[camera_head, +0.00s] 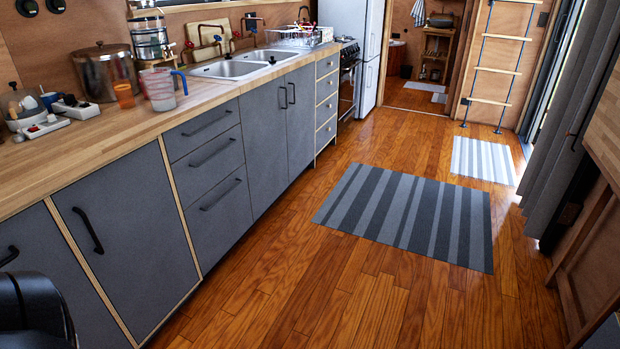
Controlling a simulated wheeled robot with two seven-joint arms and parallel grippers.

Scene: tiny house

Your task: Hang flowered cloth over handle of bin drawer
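I see no flowered cloth in this view. The grey counter fronts on the left carry black bar handles, and I cannot tell which front is the bin drawer. A wide front (140,245) with a slanting handle (88,230) is nearest in full view. Right of it is a stack of three drawers (212,165) with horizontal handles, all shut. No cloth hangs on the handles I can see. A dark part, seemingly of my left arm, shows at the lower left edge; neither gripper's fingers are in view.
The wooden worktop (95,155) holds a pot (105,75), a measuring jug (160,90) and a sink (230,68). A striped rug (410,215) and a smaller mat (483,160) lie on the clear floor. A ladder (497,70) stands at the back; a grey curtain (575,130) hangs right.

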